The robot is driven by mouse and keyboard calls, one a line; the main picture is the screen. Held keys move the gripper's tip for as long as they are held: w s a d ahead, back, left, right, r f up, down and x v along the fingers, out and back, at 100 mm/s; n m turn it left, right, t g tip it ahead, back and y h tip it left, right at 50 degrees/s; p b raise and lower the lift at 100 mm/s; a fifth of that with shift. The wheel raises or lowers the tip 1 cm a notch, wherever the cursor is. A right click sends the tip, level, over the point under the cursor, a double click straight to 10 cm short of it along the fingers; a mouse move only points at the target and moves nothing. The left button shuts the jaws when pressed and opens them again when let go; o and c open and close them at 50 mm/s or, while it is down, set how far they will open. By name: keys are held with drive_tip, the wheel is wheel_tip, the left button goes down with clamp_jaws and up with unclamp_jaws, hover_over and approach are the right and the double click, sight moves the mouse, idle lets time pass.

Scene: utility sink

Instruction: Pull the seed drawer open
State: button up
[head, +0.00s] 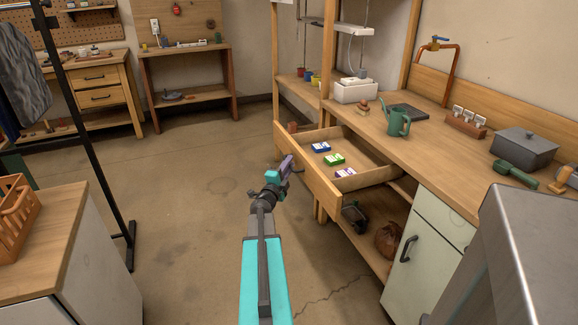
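The seed drawer (322,192) is a wooden drawer under the workbench top, and it stands pulled out with its inside showing. A blue packet (321,147), a green packet (334,160) and a purple-and-white packet (346,173) lie on its floor. My gripper (291,165) is at the outer side of the drawer front, near its middle. A small dark piece, perhaps the handle, shows beside the fingers. The fingers are too small and overlapped to tell whether they are open or shut, or whether they touch the handle.
The workbench (432,147) carries a green watering can (397,121), a grey lidded box (524,150) and a green scoop (515,173). A pale cabinet door (428,250) is below. A black rack post (92,130) and a counter (50,235) stand left. Floor between is clear.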

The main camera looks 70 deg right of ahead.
drive_tip(key=a+f+b, duration=0.1)
drive_tip(key=a, duration=1.2)
drive_tip(key=shift+f, duration=0.4)
drive_tip(key=shift+a, duration=0.1)
